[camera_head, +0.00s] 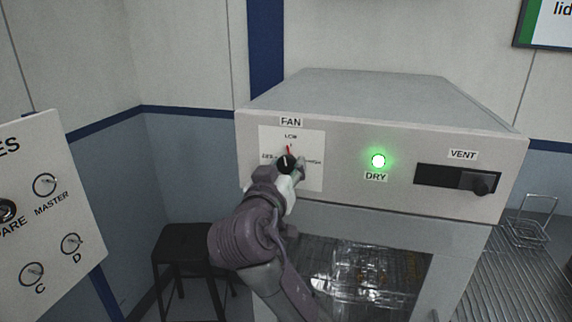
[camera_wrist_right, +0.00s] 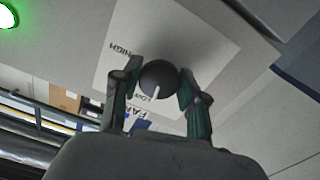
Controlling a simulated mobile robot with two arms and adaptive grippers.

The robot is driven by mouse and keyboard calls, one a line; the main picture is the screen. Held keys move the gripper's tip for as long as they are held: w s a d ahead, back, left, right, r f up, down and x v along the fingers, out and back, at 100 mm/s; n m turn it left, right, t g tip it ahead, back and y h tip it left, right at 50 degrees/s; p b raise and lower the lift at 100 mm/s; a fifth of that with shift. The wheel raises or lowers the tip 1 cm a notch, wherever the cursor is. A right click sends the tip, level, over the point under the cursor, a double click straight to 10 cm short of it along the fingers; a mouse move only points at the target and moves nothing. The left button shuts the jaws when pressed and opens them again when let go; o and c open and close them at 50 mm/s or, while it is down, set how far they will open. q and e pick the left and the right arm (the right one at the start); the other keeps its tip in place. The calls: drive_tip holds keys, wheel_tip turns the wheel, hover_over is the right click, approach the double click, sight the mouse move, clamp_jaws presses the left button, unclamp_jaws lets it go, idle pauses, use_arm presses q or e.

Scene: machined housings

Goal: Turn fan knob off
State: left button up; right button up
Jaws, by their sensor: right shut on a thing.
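The fan knob (camera_head: 285,163) is a round dark knob on a white dial plate (camera_head: 311,178) under the FAN label, at the left of the grey machine's front. LOW is printed above it and HIGH to its right; the label to its left is partly unreadable. A thin red mark shows just above the knob. In the right wrist view the knob (camera_wrist_right: 158,78) has a white line pointing toward LOW. My right gripper (camera_wrist_right: 157,88) has a finger on each side of the knob and is shut on it. In the head view my right gripper (camera_head: 290,170) partly covers the dial. My left gripper is not in view.
A lit green DRY light (camera_head: 378,160) and a black VENT slider (camera_head: 478,182) are right of the dial. A panel with key switches (camera_head: 45,185) stands at the left. A dark stool (camera_head: 188,240) is below. A wire basket (camera_head: 530,232) sits at the right.

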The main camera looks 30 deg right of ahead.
drive_tip(key=n+p, duration=0.3)
drive_tip(key=n, duration=0.1)
drive_tip(key=shift+r+n, duration=0.15)
drive_tip(key=shift+n, duration=0.15)
drive_tip(key=n+p, duration=0.4)
drive_tip(key=n, duration=0.1)
drive_tip(key=n+p, duration=0.1)
drive_tip(key=n, duration=0.2)
drive_tip(key=shift+n, duration=1.5)
drive_tip(key=o, duration=1.1)
